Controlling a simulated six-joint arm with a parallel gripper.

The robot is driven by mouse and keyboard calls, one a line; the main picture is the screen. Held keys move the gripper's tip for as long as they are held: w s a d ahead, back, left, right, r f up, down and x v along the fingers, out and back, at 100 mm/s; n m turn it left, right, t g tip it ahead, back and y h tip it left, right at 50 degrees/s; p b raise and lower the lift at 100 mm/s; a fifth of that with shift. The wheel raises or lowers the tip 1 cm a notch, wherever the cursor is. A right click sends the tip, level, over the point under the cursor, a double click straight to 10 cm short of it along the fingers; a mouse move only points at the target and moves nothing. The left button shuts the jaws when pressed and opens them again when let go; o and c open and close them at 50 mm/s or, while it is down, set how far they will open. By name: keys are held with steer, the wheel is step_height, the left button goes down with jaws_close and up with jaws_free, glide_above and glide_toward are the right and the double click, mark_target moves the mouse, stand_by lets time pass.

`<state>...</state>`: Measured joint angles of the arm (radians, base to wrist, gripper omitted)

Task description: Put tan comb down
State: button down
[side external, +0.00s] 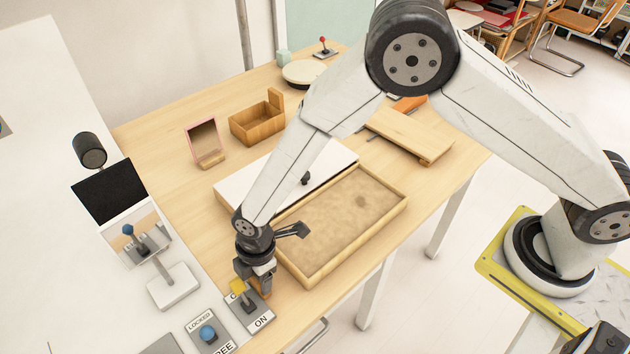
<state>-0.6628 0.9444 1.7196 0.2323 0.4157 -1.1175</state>
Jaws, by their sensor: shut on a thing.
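My gripper (257,282) points down at the near left edge of the table, just left of the sand-filled tray. It is shut on a small tan-brown piece, which I take to be the tan comb (265,288). Only a sliver of it shows at the fingertips; its teeth cannot be made out. It is close above the table edge and the ON switch plate, and I cannot tell whether it touches either.
A wooden tray of sand (396,207) lies right of my gripper, beside a white board (235,187). The yellow-knobbed switch (238,287) and a blue-knobbed switch (207,334) are close by. A wooden box (258,125) and pink-framed mirror (205,142) stand behind. Bare table lies left of the board.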

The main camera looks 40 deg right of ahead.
steer(key=shift+f, duration=0.2)
jaws_free()
steer(key=shift+r, duration=0.2)
steer(key=shift+d+r, duration=0.25)
steer(key=shift+r, duration=1.85)
steer(key=shift+d+r, duration=0.2)
steer(key=shift+r, duration=1.85)
steer(key=shift+d+r, duration=0.25)
steer(key=shift+r, duration=1.85)
steer(key=s+d+r+m+t, duration=0.1)
steer(key=s+d+m, duration=0.1)
steer(key=d+m, duration=0.4)
steer(key=s+d+r+m+h, duration=0.1)
steer(key=d+m, duration=0.5)
steer(key=d, duration=0.7)
steer(key=s+d+r+m+t, duration=0.1)
steer(key=s+d+r+m, duration=0.2)
steer(key=d, duration=0.7)
steer(key=shift+s+r+m+t, duration=0.15)
steer(key=shift+s+m, duration=0.35)
steer(key=shift+m, duration=0.25)
steer(key=shift+s+m+t, duration=0.15)
steer(key=shift+s+m, duration=0.3)
steer(key=shift+m, duration=0.3)
